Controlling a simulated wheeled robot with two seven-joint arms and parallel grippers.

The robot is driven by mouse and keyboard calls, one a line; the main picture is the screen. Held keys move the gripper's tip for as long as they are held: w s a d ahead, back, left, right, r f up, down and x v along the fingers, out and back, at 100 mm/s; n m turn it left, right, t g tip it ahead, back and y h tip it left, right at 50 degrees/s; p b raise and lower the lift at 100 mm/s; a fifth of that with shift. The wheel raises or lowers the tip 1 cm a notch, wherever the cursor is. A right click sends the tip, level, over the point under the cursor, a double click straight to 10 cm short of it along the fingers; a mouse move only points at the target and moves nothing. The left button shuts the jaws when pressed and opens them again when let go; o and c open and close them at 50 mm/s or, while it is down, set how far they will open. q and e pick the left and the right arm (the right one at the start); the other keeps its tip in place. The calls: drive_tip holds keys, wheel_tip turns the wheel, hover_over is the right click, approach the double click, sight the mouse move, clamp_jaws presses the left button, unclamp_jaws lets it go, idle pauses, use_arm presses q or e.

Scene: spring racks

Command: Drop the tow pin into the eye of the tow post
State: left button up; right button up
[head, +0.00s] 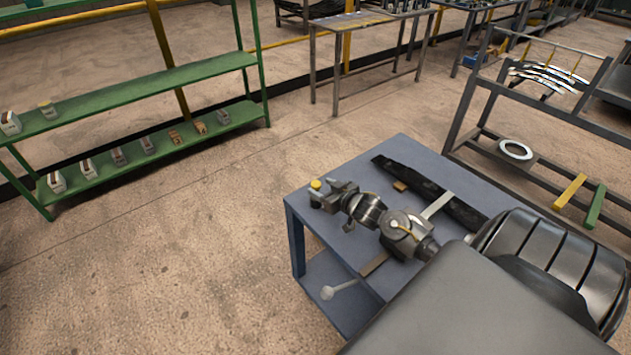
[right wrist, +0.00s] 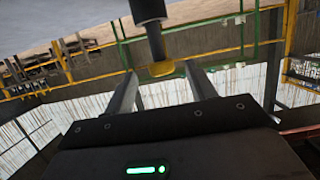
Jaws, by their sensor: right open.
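My right gripper (head: 333,194) is over the near-left corner of the blue table, open, with its fingers pointing left. A yellow cap (head: 316,184) shows at its fingertips. In the right wrist view, which is upside down, the yellow cap (right wrist: 160,69) sits between the open fingers on a narrow dark shaft (right wrist: 155,45). The shaft meets a wider dark cylinder (right wrist: 148,10). This looks like the tow pin at the tow post, but I cannot tell how deep it sits. The eye is hidden. My left gripper is not in view.
The blue table (head: 405,148) also carries a long dark bar (head: 435,190) and a small brown block (head: 400,186). A pale rod with a ball end (head: 327,293) sticks out near its front. A green shelf (head: 150,87) stands left, and a dark rack (head: 465,105) right. Open floor lies left.

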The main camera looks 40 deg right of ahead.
sight(313, 183)
drive_tip(key=shift+w, duration=0.5)
drive_tip(key=x, duration=0.4)
drive_tip(key=shift+w+f+p, duration=0.1)
drive_tip(key=shift+w+p, duration=0.1)
drive_tip(key=shift+p, duration=0.15)
clamp_jaws()
